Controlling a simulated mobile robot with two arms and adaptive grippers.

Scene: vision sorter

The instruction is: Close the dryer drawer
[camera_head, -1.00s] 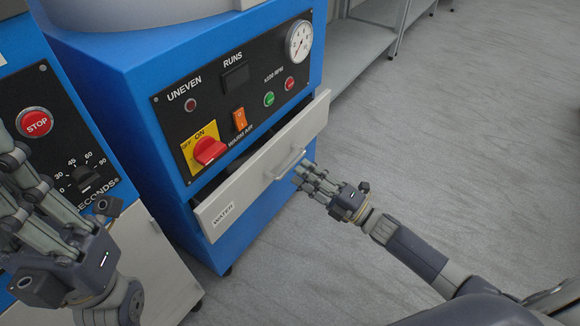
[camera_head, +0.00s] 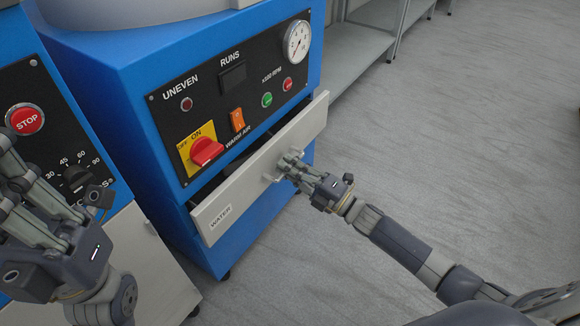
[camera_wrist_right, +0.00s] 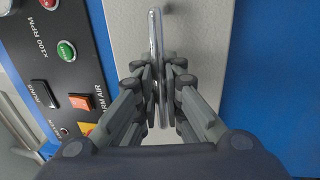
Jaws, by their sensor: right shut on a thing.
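The dryer is a blue machine (camera_head: 110,75) with a black control panel. Its pale drawer (camera_head: 244,194), labelled WATER, stands out from the body, with a dark gap behind its top edge. My right gripper (camera_head: 285,168) is at the drawer's front, its fingers shut on the metal handle. In the right wrist view the handle (camera_wrist_right: 155,40) runs up between the fingers (camera_wrist_right: 158,85); its lower part is partly hidden by them. My left gripper (camera_head: 18,185) is at the left edge, apart from the drawer; its fingertips are not clear.
A second blue machine (camera_head: 70,140) with a STOP button and a timer dial stands at the left, behind my left arm. A grey shelf (camera_head: 355,55) stands at the back. The grey floor to the right is clear.

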